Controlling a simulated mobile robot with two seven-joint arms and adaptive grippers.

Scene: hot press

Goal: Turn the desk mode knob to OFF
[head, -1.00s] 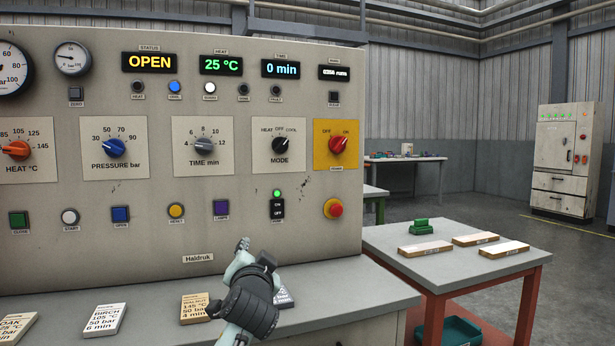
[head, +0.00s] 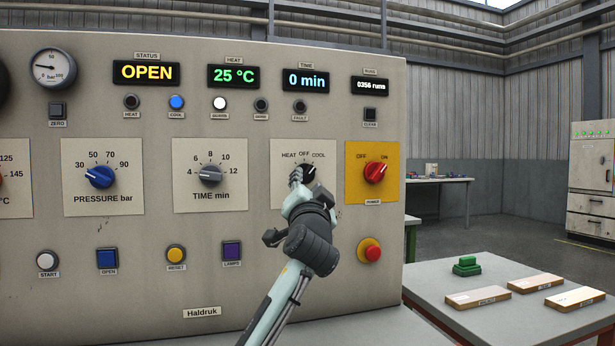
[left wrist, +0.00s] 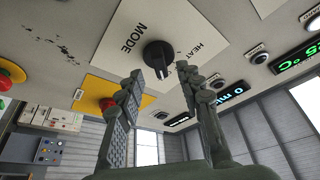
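The black MODE knob (head: 309,173) sits on a pale plate (head: 285,195) of the press panel. Its labels read HEAT, OFF and COOL. Its white pointer mark appears to lean toward COOL. My left gripper (head: 299,180) is in front of the knob's lower left and partly hides it and the MODE label. In the left wrist view the knob (left wrist: 157,55) shows just beyond the gap between the two spread fingers (left wrist: 159,73). The fingers are open and empty, and I see no clear contact with the knob. My right gripper is out of view.
Close by on the right is the yellow plate with the red power knob (head: 375,173), and below it a red push button (head: 369,250). The TIME knob (head: 210,174) is to the left. A side table (head: 445,278) holds boards and a green block.

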